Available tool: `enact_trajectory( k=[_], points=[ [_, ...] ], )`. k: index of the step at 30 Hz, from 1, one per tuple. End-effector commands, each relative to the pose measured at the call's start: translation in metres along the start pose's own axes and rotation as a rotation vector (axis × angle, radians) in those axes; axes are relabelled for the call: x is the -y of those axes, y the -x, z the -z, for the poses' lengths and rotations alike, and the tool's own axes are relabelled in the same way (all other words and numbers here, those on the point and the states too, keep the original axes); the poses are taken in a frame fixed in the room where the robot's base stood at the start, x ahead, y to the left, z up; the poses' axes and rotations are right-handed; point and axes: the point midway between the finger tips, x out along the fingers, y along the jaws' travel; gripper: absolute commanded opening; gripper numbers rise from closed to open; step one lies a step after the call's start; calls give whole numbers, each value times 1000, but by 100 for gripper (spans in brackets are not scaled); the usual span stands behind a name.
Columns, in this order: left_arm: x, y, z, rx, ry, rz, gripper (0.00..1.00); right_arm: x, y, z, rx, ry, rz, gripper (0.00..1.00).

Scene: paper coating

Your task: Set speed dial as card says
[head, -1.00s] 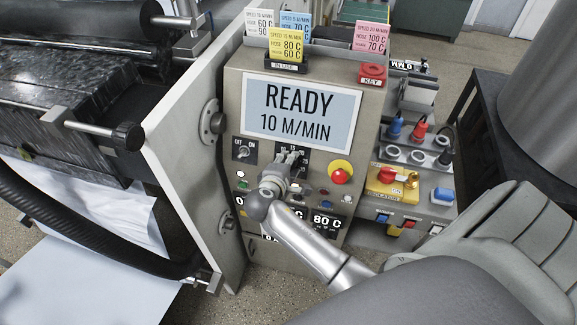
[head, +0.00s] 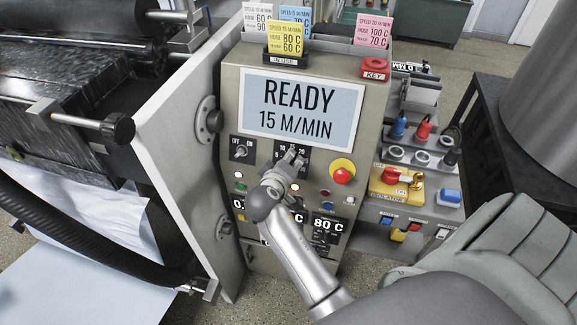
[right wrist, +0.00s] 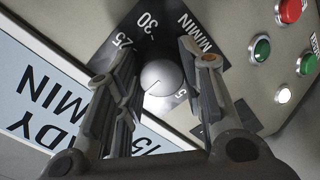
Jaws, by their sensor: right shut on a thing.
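The speed dial is a round silver knob (right wrist: 162,78) on a black plate with 25, 30 and M/MIN visible in the right wrist view. My right gripper (right wrist: 158,58) is shut on it, one finger on each side. In the head view my right gripper (head: 290,160) is at the dial plate (head: 305,155) and hides most of the knob. The display (head: 300,110) reads READY 15 M/MIN. A yellow card (head: 286,40) stands in the IN USE holder; it shows 80 C and 60 C, and its speed line is too small to read surely. My left gripper is not in view.
White (head: 257,18), blue (head: 296,14) and pink (head: 373,29) cards stand behind. A red emergency button (head: 342,175) is just right of the dial. An OFF/ON switch (head: 241,150) is to its left. The yellow isolator (head: 394,187) is farther right.

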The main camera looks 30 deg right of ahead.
Motion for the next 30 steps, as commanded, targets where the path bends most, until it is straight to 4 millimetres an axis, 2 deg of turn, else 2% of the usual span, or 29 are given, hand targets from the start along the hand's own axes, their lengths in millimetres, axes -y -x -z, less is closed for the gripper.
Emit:
enact_trajectory(
  k=[17, 18, 22, 30],
  points=[
    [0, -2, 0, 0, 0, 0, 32, 1, 0, -1, 1, -28, 4, 12],
    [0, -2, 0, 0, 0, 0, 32, 1, 0, -1, 1, -28, 4, 41],
    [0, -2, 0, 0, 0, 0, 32, 1, 0, 0, 0, -28, 3, 58],
    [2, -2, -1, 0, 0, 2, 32, 0, 0, 0, -1, -28, 2, 58]
  ],
)
